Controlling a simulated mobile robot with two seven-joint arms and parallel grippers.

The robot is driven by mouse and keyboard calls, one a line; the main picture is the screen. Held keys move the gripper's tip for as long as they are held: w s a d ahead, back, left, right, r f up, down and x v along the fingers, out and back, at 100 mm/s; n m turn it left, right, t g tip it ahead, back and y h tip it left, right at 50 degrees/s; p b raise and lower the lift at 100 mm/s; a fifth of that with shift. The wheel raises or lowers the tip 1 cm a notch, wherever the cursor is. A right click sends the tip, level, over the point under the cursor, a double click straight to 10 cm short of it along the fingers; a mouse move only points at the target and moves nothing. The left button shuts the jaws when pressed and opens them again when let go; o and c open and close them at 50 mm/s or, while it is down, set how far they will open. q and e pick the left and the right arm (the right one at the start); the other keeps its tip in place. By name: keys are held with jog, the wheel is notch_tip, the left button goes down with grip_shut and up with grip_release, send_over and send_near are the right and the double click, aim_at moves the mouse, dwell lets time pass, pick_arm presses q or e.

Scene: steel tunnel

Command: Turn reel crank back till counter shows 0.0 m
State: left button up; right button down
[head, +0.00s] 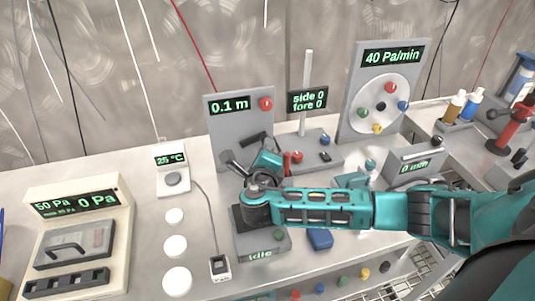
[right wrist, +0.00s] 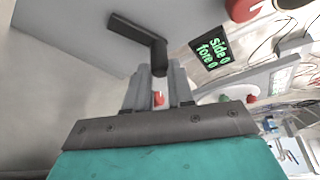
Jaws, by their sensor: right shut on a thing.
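The reel's counter (head: 230,105) is a green display on an upright grey panel in the head view, and it reads 0.1 m. The dark crank (right wrist: 135,33) is an L-shaped bar in front of the panel, seen best in the right wrist view. My right gripper (right wrist: 159,80) is shut on the crank's handle end, its two grey fingers on either side. In the head view my right gripper (head: 254,163) is at the panel's foot, and the wrist partly hides the crank. My left gripper is not in view.
A post with a "side 0 fore 0" display (head: 307,99) stands right of the reel panel. Further right is a dial panel (head: 362,80) reading 40 Pa/min. A pressure box (head: 80,235) and a 25 °C device (head: 172,170) stand left. A box marked "idle" (head: 262,250) sits below my wrist.

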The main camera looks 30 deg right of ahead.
jog(key=shift+w+a+r+n+t+h, duration=0.15)
jog(key=shift+a+r+n+t+h, duration=0.3)
jog(key=shift+n, duration=1)
jog(key=shift+w+a+r+n+t+h, duration=0.1)
jog(key=shift+a+r+n+t+h, duration=0.4)
jog(key=shift+n, duration=0.9)
jog(key=shift+w+a+r+n+t+h, duration=0.15)
jog(key=shift+a+r+n+t+h, duration=0.3)
jog(key=shift+n, duration=1)
jog(key=shift+a+f, duration=0.15)
jog(key=shift+f, duration=0.05)
jog(key=c, duration=1.3)
grip_release()
jog(key=shift+o, duration=0.2)
notch_tip(320, 180, up, 20)
